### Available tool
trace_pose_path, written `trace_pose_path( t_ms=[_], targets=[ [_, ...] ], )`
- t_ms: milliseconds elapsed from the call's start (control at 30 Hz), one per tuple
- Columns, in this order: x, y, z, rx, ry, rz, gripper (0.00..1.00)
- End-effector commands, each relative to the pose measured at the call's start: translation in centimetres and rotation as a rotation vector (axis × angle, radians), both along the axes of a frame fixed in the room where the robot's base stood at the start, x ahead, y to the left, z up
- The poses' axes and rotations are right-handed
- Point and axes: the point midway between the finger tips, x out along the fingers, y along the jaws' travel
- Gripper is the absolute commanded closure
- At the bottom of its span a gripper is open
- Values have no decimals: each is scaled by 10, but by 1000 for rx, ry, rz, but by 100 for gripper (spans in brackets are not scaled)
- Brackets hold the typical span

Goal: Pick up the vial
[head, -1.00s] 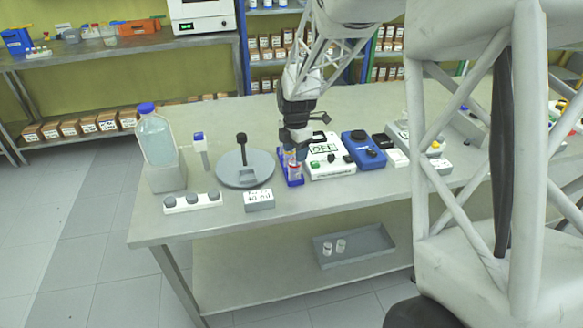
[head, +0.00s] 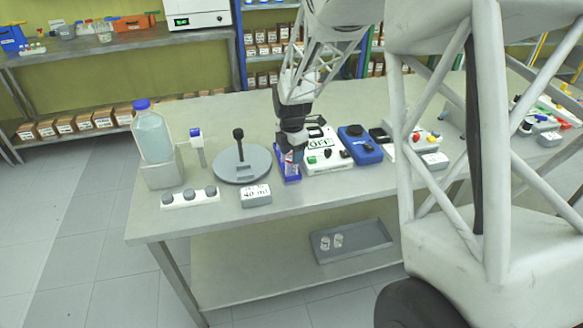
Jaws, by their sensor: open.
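My gripper (head: 291,156) is open and points down just above a small blue rack (head: 290,177) on the grey bench. The rack stands between a round grey stand and a white device. A whitish piece with a little red shows in the rack under my fingers. It may be the vial, but it is too small and too covered to tell. I cannot tell whether my fingers touch it.
A white device (head: 335,157) and a blue device (head: 358,145) stand close right of the rack. A round stand (head: 240,167) with a black upright is close left, with a labelled block (head: 256,196) in front. A bottle (head: 152,133) stands further left. A tray (head: 370,241) lies below.

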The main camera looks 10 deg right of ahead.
Motion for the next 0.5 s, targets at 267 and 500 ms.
trace_pose_path(
  t_ms=[267, 500],
  targets=[
    [0, 0, -3, 0, 1, 0, 45],
    [1, 1, -26, 0, 2, 0, 45]
  ],
)
